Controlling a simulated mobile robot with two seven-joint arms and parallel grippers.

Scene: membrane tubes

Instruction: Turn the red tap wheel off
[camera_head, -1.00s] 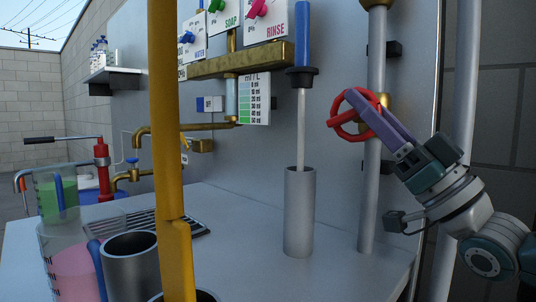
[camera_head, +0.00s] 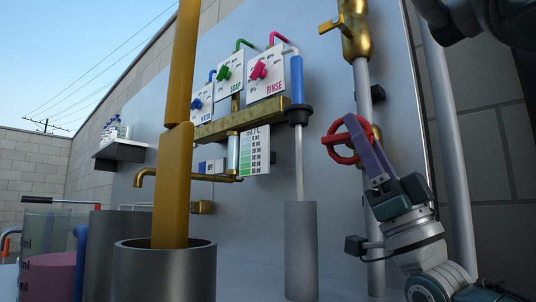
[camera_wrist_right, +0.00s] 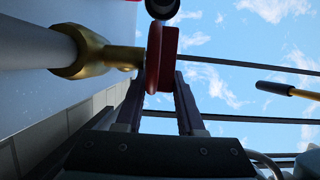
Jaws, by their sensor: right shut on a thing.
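The red tap wheel (camera_head: 334,138) is at the right of the head view, on a brass valve fitting (camera_head: 377,134) on a vertical grey pipe. My right gripper (camera_head: 357,126), with purple fingers, is shut on the wheel's rim, its arm rising from the lower right. In the right wrist view the wheel (camera_wrist_right: 153,60) is edge-on at the fingers (camera_wrist_right: 155,85), beside the brass fitting (camera_wrist_right: 88,54). The fingers hide part of the rim. My left gripper is not in view.
A yellow pole (camera_head: 172,190) rises from a grey pot (camera_head: 164,278). A brass valve (camera_head: 355,30) with a yellow handle is above the wheel. A brass manifold (camera_head: 225,125) crosses the panel.

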